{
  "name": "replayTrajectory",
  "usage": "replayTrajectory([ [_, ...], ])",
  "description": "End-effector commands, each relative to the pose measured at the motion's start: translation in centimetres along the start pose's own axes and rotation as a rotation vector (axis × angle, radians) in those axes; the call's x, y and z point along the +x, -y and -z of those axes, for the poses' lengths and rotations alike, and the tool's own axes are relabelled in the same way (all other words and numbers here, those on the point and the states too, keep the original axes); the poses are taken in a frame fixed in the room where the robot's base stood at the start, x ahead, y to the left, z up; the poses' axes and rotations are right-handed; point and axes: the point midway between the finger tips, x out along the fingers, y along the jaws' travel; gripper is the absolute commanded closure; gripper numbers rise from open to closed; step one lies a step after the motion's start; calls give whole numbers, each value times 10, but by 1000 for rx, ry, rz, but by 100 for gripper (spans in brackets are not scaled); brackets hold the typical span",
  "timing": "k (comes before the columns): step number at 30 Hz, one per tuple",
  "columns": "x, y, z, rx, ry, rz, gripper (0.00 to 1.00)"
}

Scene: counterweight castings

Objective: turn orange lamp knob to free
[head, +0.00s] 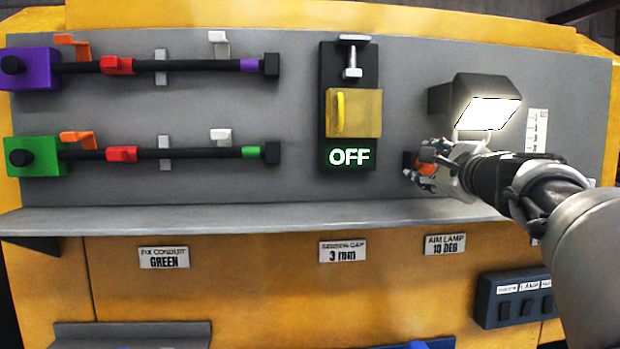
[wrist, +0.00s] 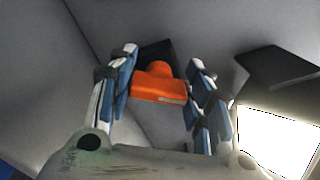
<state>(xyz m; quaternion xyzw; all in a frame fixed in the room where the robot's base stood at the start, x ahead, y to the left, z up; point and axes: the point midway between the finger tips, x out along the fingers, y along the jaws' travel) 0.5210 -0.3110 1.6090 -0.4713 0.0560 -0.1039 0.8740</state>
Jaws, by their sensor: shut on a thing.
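The orange lamp knob (wrist: 158,84) sits between the fingers of my gripper (wrist: 160,90) in the wrist view, with a dark block behind it. In the head view my gripper (head: 428,168) is at the panel, just below and left of the lit lamp (head: 488,110), and the orange knob (head: 427,166) shows only partly between the fingers. The fingers are shut on the knob. The lamp has a dark hood and a bright white face, which also shows at the right of the wrist view (wrist: 280,138). Any marking for the knob's free position is hidden or unreadable.
A yellow-covered unit (head: 354,113) with a lit OFF sign (head: 349,157) is left of my gripper. Purple (head: 35,68) and green (head: 36,156) blocks with black rods are farther left. A grey shelf (head: 250,217) runs below. A switch box (head: 517,298) is lower right.

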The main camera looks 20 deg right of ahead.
Motion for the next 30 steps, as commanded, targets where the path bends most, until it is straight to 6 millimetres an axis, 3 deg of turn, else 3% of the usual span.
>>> replayTrajectory([
  [15, 0, -5, 1, -428, 2, 1, 78],
  [30, 0, -3, 1, -582, 1, 1, 78],
])
